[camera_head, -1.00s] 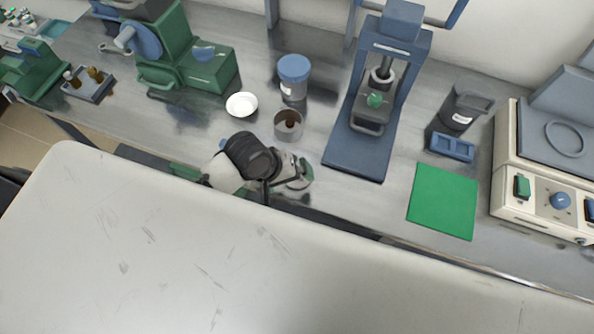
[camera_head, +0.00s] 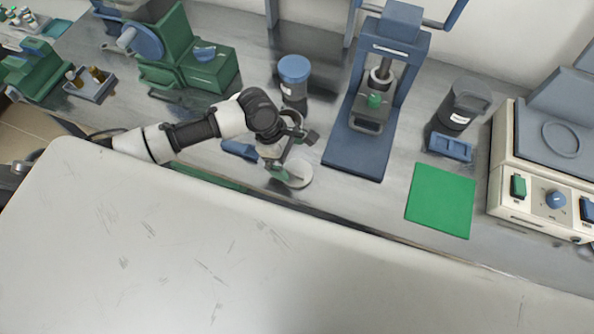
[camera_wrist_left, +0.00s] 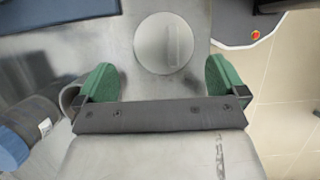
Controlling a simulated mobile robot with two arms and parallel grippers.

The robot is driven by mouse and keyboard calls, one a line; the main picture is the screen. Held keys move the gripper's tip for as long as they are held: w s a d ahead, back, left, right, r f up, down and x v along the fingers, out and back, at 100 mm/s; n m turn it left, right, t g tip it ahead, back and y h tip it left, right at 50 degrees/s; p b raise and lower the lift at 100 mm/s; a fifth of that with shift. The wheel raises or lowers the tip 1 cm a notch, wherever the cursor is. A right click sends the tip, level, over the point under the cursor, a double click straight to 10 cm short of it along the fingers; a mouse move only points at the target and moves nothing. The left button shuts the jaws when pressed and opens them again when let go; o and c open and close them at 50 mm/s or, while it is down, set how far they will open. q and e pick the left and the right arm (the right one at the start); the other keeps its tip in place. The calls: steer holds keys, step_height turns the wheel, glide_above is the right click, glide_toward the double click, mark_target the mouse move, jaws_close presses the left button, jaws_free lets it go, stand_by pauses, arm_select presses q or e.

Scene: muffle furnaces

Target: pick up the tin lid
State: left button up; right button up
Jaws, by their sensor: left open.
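The tin lid is a flat, pale grey disc (camera_head: 298,172) on the bench near its front edge, partly covered by my left gripper in the head view. In the left wrist view the lid (camera_wrist_left: 152,45) shows whole, with a raised bar across it. My right gripper is not in view.
A blue-capped jar (camera_head: 293,80) stands behind my left arm. A blue press (camera_head: 353,145) stands to the right, then a green mat (camera_head: 441,200) and a furnace (camera_head: 540,195). A green machine (camera_head: 190,65) is at the left. A white surface (camera_head: 200,260) fills the foreground.

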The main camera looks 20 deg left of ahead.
mark_target(297, 170)
arm_select(q)
steer(key=x, duration=0.5)
steer(key=shift+s+d+f+p, duration=0.2)
steer(key=shift+d+f+p, duration=0.1)
steer(key=shift+p, duration=0.1)
steer(key=shift+a, duration=0.1)
steer(key=shift+c, duration=0.2)
steer(key=c, duration=0.7)
